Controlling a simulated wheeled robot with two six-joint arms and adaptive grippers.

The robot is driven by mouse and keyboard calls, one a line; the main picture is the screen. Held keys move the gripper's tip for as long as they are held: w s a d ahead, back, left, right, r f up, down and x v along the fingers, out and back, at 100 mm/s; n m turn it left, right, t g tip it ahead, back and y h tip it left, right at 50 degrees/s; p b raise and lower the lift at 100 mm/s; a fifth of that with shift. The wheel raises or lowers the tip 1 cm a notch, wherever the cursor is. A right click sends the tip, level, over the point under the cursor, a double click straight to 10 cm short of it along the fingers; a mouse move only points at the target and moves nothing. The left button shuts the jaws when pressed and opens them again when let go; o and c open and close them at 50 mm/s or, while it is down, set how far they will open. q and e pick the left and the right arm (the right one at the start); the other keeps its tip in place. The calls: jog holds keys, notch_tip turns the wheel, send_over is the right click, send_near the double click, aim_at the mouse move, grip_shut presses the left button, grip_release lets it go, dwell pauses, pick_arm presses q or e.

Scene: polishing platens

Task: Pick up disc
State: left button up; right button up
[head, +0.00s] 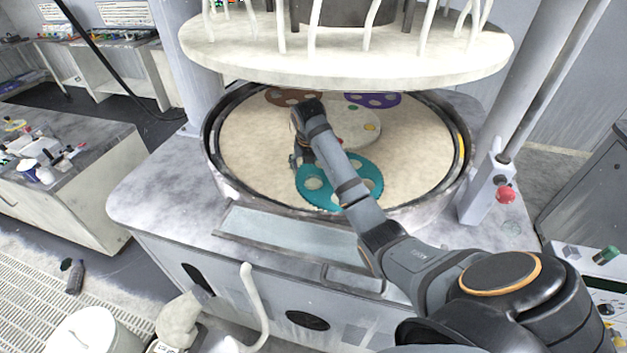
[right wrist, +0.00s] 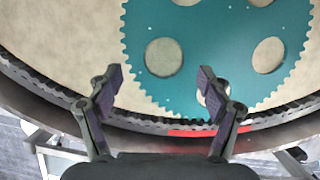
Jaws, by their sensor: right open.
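A teal toothed disc (head: 326,193) with round holes lies on the beige platen at the near side. My right forearm crosses over part of it. My right gripper (head: 296,161) is at the disc's left edge in the head view. In the right wrist view the right gripper (right wrist: 155,80) is open and empty, with the teal disc (right wrist: 208,35) ahead and to the right. The right finger overlaps the disc's toothed rim in that view; I cannot tell whether it touches. A brown disc (head: 285,97), a purple disc (head: 370,100) and a cream disc (head: 365,133) lie farther back.
The beige platen (head: 250,150) sits inside a raised dark ring wall, which also shows close below the fingers in the wrist view (right wrist: 130,117). A large round upper plate (head: 345,62) with hoses hangs above. A post with a red button (head: 505,195) stands at the right.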

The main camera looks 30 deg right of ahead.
aim_at(313, 180)
jog(key=p+x, duration=0.1)
jog(key=x, duration=0.1)
jog(key=p+x, duration=0.1)
jog(key=shift+s+d+f, duration=0.2)
jog(key=shift+s+f, duration=0.05)
jog(key=shift+f, duration=0.5)
jog(key=shift+w+f, duration=0.15)
jog(key=shift+c, duration=0.4)
pick_arm(q)
jog(key=r, duration=0.1)
jog(key=w+r, duration=0.1)
jog(key=shift+d+r, duration=0.2)
jog(key=shift+r, duration=0.1)
pick_arm(e)
jog(key=c, duration=1.2)
